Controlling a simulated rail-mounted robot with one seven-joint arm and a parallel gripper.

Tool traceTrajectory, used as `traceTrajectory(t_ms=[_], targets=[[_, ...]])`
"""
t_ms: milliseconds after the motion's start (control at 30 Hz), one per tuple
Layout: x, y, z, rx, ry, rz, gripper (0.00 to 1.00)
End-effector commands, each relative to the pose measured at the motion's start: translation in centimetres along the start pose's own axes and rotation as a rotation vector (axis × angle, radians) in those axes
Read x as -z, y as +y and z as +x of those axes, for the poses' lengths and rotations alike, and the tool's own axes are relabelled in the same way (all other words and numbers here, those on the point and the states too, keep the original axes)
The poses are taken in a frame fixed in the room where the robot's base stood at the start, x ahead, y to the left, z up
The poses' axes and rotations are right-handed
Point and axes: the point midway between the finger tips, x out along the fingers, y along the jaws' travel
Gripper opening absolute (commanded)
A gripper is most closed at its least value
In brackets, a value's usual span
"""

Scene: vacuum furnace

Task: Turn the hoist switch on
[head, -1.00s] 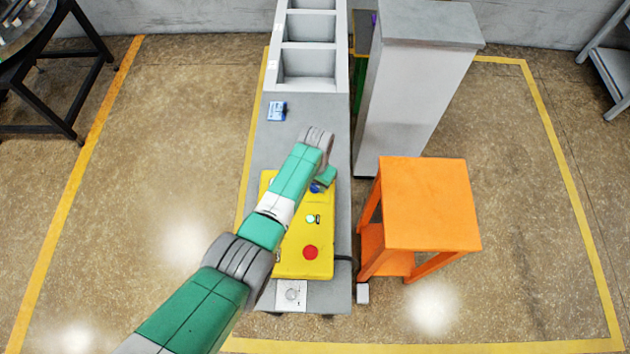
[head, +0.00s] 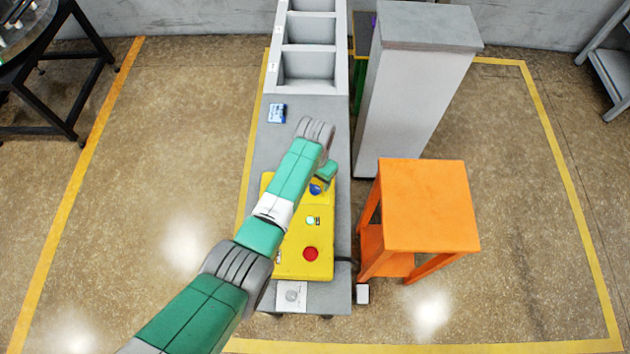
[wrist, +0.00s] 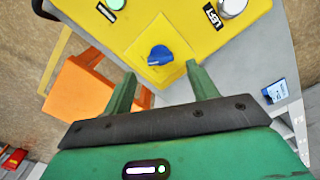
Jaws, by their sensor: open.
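A blue rotary knob (head: 316,188) sits near the far end of the yellow control box (head: 292,262). In the wrist view the blue knob (wrist: 159,55) stands on a raised yellow plate, just beyond and between the fingertips. My gripper (wrist: 162,82) is open, with its two green fingers either side of the knob's line and nothing between them. The fingers appear apart from the knob. In the head view my gripper (head: 327,178) is partly hidden by my wrist, close to the knob. I cannot read the knob's setting.
The box also carries a red button (head: 311,254) and a green button (head: 310,220). A blue-and-white packet (head: 277,113) lies on the grey bench (head: 263,150). An orange stool (head: 425,205) and a tall grey cabinet (head: 412,100) stand close on the right.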

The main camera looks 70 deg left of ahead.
Motion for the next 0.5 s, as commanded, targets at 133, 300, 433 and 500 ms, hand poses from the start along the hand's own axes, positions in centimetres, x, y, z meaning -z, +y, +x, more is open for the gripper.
traceTrajectory(t_ms=[133,300,433,500], targets=[[0.0,0.0,-2.6,0.001,0.002,0.000,0.58],[0.0,0.0,-3.6,0.001,0.000,0.000,0.58],[-0.1,0.0,-3.7,0.001,-0.001,0.000,0.58],[0.0,0.0,-3.7,0.001,-0.001,0.000,0.58]])
